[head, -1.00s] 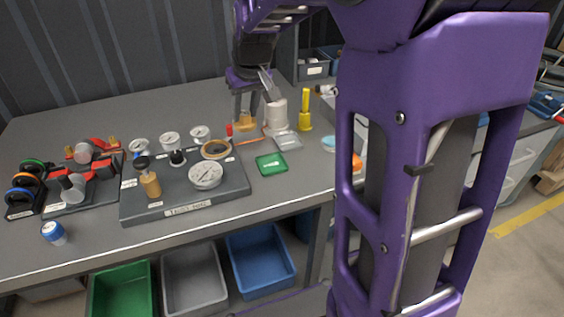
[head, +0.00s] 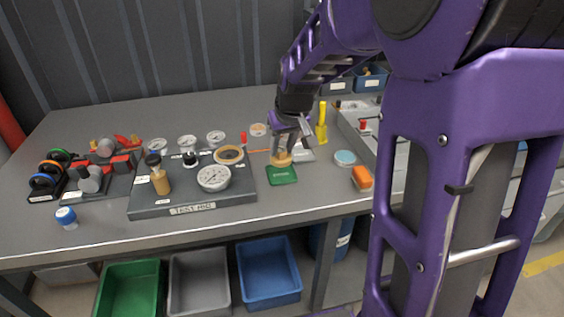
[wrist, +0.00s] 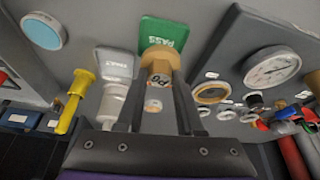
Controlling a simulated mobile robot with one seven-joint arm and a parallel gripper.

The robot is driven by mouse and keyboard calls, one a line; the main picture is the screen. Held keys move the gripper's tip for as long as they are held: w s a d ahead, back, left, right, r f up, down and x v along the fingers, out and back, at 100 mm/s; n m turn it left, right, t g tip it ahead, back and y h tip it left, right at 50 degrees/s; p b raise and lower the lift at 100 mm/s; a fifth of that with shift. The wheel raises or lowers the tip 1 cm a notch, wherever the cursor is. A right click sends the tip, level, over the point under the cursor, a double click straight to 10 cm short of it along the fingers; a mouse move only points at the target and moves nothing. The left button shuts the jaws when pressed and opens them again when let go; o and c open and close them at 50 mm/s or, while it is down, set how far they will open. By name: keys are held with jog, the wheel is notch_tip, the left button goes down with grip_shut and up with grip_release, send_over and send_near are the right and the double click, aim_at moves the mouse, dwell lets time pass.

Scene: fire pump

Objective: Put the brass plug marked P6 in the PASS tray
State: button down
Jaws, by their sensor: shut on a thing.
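My gripper (head: 284,150) is shut on a brass plug (head: 282,159) whose round end reads P6 in the wrist view (wrist: 161,67). The plug sits between both fingers. The green PASS tray (head: 283,178) lies flat on the bench, and its lettering shows in the wrist view (wrist: 164,31). In the head view the plug overlaps the tray's back edge. In the wrist view its wide brass end covers the tray's near edge. Whether the plug touches the tray or hangs just above it I cannot tell.
The test board with gauges (head: 205,204) stands close left of the tray. A pale tray (wrist: 114,63) and a yellow upright tool (head: 322,125) are behind and to the right. An orange block (head: 362,177) and a pale blue disc (head: 345,158) lie to the right.

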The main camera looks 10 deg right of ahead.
aim_at(284, 155)
notch_tip(284, 155, down, 4)
jog(key=shift+f, duration=0.1)
jog(key=shift+b, duration=0.35)
jog(key=shift+f, duration=0.15)
jog(key=c, duration=0.5)
grip_release()
jog(key=shift+c, duration=0.2)
jog(key=shift+r, duration=0.5)
jog(key=p+v, duration=0.2)
jog(key=v, duration=0.9)
jog(key=shift+s+r, duration=0.15)
jog(key=shift+r, duration=0.05)
